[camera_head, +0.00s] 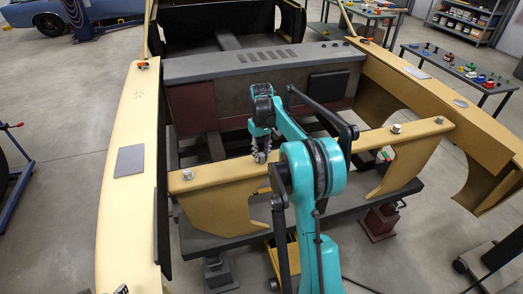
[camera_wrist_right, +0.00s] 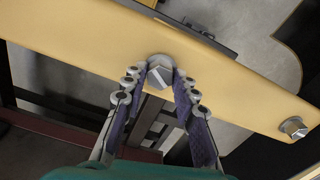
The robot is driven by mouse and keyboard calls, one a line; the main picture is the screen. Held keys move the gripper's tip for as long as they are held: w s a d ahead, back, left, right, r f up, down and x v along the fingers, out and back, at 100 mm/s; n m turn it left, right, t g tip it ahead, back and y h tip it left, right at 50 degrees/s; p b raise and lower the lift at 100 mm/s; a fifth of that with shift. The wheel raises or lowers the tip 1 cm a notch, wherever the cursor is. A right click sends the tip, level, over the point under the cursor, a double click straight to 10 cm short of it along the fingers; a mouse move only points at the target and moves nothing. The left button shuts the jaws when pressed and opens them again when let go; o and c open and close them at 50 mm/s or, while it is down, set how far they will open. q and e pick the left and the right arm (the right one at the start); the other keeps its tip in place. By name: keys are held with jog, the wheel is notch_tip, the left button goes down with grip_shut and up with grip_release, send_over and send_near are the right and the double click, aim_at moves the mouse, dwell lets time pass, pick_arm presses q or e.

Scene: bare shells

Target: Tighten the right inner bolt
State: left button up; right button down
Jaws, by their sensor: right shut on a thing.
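My right gripper (camera_head: 261,152) reaches down to the yellow crossbeam (camera_head: 225,173) left of its middle in the head view. In the right wrist view my right gripper (camera_wrist_right: 160,80) has its fingertips closed on either side of a silver hex bolt (camera_wrist_right: 160,69) and is shut on it. In the head view that bolt is hidden by the gripper. In the head view, two other bolts stand on the crossbeam's right part, an inner one (camera_head: 396,128) and an outer one (camera_head: 439,120). Another bolt (camera_head: 188,174) is at its left end. My left gripper is not in view.
Yellow side rails flank the crossbeam, a left one (camera_head: 125,198) and a right one (camera_head: 430,92). A grey panel (camera_head: 245,64) stands behind it. A parts table (camera_head: 455,68) is at the back right. The wrist view shows a neighbouring bolt (camera_wrist_right: 293,127) near the right edge.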

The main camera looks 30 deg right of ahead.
jog(key=m+p, duration=0.1)
jog(key=m, duration=0.2)
jog(key=shift+r+m, duration=0.15)
jog(key=shift+m, duration=0.25)
jog(key=m+p, duration=0.1)
jog(key=m, duration=0.6)
jog(key=shift+w+p, duration=0.1)
jog(key=shift+p, duration=0.2)
jog(key=m, duration=0.3)
jog(key=shift+m, duration=0.4)
jog(key=m+p, duration=0.1)
jog(key=m, duration=0.2)
jog(key=shift+m, duration=0.3)
jog(key=m, duration=0.3)
jog(key=shift+m, duration=0.3)
jog(key=m, duration=0.4)
jog(key=shift+m+p, duration=0.3)
jog(key=shift+m, duration=1.8)
